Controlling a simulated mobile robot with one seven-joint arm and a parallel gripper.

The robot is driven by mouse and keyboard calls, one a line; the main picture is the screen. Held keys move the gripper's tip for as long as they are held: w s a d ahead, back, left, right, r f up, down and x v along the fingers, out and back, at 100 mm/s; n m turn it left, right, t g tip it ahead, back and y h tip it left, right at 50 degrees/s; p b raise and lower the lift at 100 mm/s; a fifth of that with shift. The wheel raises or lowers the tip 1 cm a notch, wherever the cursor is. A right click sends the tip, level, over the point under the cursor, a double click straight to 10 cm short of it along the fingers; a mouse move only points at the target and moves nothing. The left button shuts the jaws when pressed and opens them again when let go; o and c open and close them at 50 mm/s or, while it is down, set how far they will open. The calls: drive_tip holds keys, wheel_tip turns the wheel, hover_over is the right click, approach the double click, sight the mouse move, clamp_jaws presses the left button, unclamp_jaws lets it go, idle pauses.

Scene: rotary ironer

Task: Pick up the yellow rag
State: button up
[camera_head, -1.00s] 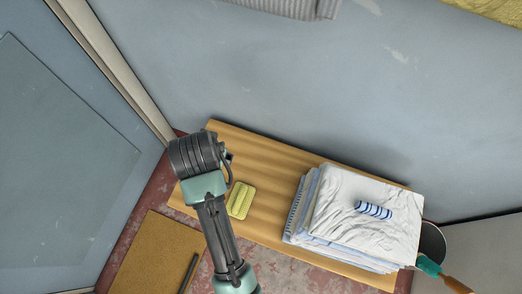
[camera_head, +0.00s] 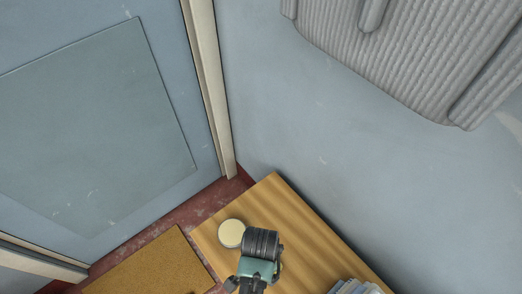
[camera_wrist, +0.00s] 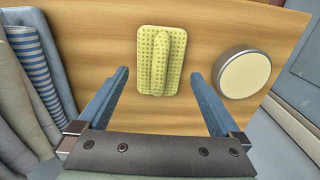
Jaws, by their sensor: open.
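The yellow rag (camera_wrist: 153,66) lies on the wooden bench, flat with a raised ridge down its middle and a dotted texture. My gripper (camera_wrist: 158,76) is open, its two blue fingers on either side of the rag's lower part in the wrist view. Nothing is between the fingers that they touch, and the height above the rag is hard to tell. In the head view, the end of my arm covers nearly all of the rag, and my fingers are hidden.
A round tin with a cream lid (camera_wrist: 244,75) stands to the right of the rag; it also shows in the head view (camera_head: 231,233). Folded cloths (camera_wrist: 32,75) lie on the left. The wooden bench (camera_head: 285,215) stands by a blue wall (camera_head: 330,150); a brown mat (camera_head: 160,265) is on the floor.

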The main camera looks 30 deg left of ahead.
wheel_tip(320, 180, down, 4)
drive_tip(key=shift+f+b, duration=0.1)
drive_tip(key=shift+b, duration=0.6)
drive_tip(key=c, duration=1.2)
wheel_tip(320, 180, up, 10)
drive_tip(key=p, duration=0.4)
drive_tip(key=o, duration=0.9)
drive_tip(key=c, duration=0.6)
